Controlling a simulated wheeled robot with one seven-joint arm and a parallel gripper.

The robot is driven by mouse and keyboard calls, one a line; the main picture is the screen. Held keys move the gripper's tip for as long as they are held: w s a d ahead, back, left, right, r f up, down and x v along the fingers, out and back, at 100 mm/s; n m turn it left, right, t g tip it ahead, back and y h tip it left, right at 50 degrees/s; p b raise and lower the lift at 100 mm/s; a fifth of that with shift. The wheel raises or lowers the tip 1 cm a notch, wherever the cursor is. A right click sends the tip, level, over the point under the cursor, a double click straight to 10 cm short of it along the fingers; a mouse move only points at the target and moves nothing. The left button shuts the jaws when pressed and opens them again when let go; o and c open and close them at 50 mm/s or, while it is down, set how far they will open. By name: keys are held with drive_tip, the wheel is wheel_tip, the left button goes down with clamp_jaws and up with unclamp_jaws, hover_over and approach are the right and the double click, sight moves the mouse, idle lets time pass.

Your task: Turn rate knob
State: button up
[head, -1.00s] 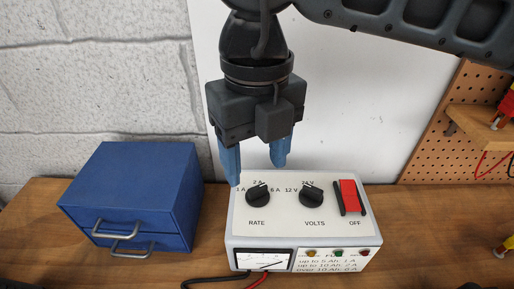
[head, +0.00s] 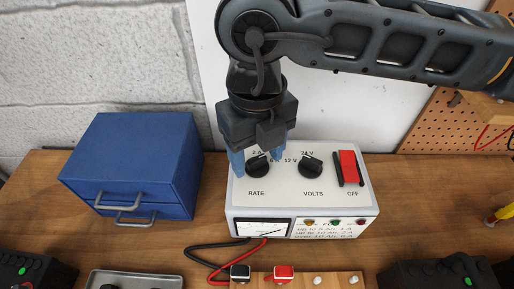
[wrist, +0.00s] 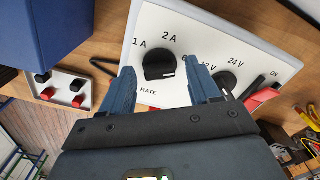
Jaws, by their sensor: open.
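The black rate knob (head: 258,166) sits at the left of the white charger's sloped top panel (head: 285,194), above the word RATE. My gripper (head: 257,168) is open and points down at this knob, one finger on each side. I cannot tell whether a finger touches it. The black volts knob (head: 310,166) stands to the right; in the wrist view it (wrist: 226,80) lies close by the right finger.
A red rocker switch (head: 348,167) marked OFF is at the panel's right. A blue drawer box (head: 146,165) stands left of the charger. Black and red clamps (head: 284,273) sit in front with their cables. Bare bench lies between box and charger.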

drive_tip(key=shift+c, duration=0.3)
drive_tip(key=c, duration=1)
